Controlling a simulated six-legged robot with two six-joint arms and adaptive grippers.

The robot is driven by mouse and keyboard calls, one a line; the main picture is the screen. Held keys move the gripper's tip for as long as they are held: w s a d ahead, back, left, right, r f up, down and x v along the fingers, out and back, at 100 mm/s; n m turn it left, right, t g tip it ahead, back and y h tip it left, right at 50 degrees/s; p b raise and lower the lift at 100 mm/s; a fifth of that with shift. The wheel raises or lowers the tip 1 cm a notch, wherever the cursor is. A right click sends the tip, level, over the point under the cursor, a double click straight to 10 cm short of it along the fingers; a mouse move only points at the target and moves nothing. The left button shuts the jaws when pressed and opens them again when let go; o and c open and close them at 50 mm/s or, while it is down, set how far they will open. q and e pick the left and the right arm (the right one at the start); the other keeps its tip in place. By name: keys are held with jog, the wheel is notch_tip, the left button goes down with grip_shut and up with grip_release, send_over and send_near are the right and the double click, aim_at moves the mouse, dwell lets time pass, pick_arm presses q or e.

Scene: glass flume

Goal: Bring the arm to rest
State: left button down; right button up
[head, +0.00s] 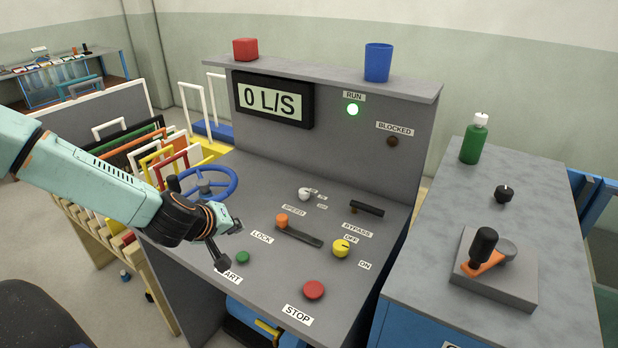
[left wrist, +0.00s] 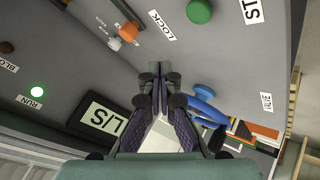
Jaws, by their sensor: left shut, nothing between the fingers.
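My left arm (head: 90,180) comes in from the left in the head view and reaches over the sloped control panel (head: 270,235). Whether the fingertips touch the panel cannot be told. My right gripper is not in view.
A blue handwheel (head: 218,183) is just behind my gripper. The panel also has an orange-knobbed lever (head: 282,220), a yellow knob (head: 341,248) and a red STOP button (head: 314,290). The display (head: 272,101) reads 0 L/S; the RUN lamp (head: 352,109) glows.

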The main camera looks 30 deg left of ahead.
pick_arm(q)
jog(key=s+d+f+m+g, duration=0.1)
jog(key=s+d+f, duration=0.1)
jog(key=s+d+f+m, duration=0.1)
jog(key=s+d+f, duration=0.1)
jog(key=d, duration=0.1)
jog(key=s+d+f+m+g, duration=0.1)
jog(key=s+d, duration=0.1)
jog(key=shift+d+f+m+g+h, duration=0.25)
jog(key=shift+f+m+g+h, duration=0.05)
jog(key=shift+f+h, duration=0.1)
jog(key=s+d+f+m+g, duration=0.2)
jog(key=s+d+f, duration=0.15)
jog(key=s, duration=0.45)
jog(key=s+d+f+m+g, duration=0.2)
jog(key=s+d+f+g, duration=0.15)
jog(key=s, duration=0.55)
jog(key=s+d+f+m+g, duration=0.1)
jog(key=s+d+f+m, duration=0.15)
jog(key=s+d, duration=0.4)
notch_tip(320, 180, down, 16)
jog(key=a+b, duration=0.1)
jog(key=b, duration=1.5)
jog(key=shift+s+a, duration=0.35)
jog(key=shift+a, duration=0.05)
jog(key=shift+r, duration=0.15)
jog(key=shift+s+a, duration=0.1)
